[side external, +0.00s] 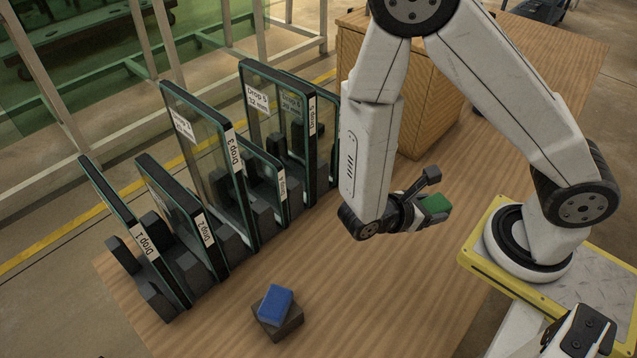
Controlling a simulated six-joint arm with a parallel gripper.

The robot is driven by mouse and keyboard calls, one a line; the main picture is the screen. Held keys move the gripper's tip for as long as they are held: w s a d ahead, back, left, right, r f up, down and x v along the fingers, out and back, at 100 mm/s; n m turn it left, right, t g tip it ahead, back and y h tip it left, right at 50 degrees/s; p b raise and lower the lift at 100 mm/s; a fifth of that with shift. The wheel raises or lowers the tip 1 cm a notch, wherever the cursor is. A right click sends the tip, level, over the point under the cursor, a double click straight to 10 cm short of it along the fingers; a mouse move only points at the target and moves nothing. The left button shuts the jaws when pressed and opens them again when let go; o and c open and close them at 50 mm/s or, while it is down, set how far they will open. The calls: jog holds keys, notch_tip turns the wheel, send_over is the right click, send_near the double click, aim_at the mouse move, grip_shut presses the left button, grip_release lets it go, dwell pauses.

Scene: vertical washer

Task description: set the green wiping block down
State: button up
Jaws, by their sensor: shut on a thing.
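The green wiping block (436,204) is held at the end of my gripper (428,205), to the right of my forearm and above the wooden table (350,290). My gripper is shut on it. Much of the block is hidden by the fingers. A blue block (275,304) sits on a dark grey base (288,325) near the front of the table, well to the left of and in front of my gripper.
Several framed glass panels with "Drop" labels, such as Drop 1 (125,226) and Drop 3 (212,170), stand upright in dark holders along the table's left side. A wooden box (425,110) stands behind my arm. The table's middle is clear.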

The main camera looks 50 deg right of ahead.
jog(key=s+a+f+m+g+y, duration=0.1)
jog(key=s+a+m+g+y, duration=0.1)
jog(key=a+m+g+y, duration=0.45)
jog(key=s+a+f+m+g+y, duration=0.1)
jog(key=s+a+m+g+y, duration=0.15)
jog(key=m+y, duration=0.8)
jog(key=w+a+f+m+t+y, duration=0.1)
jog(key=w+m+t+y, duration=0.3)
jog(key=w+m+t, duration=0.3)
jog(key=w+a+f+m+t+y, duration=0.1)
jog(key=w+m+t+y, duration=0.4)
jog(key=w, duration=0.5)
jog(key=m+t, duration=0.1)
jog(key=m, duration=0.1)
jog(key=shift+w+a+f+m+t, duration=0.15)
jog(key=shift+w+a+m+t, duration=0.15)
jog(key=shift+m+t, duration=0.1)
jog(key=shift+f, duration=0.1)
jog(key=shift+f, duration=2.15)
jog(key=shift+f, duration=0.1)
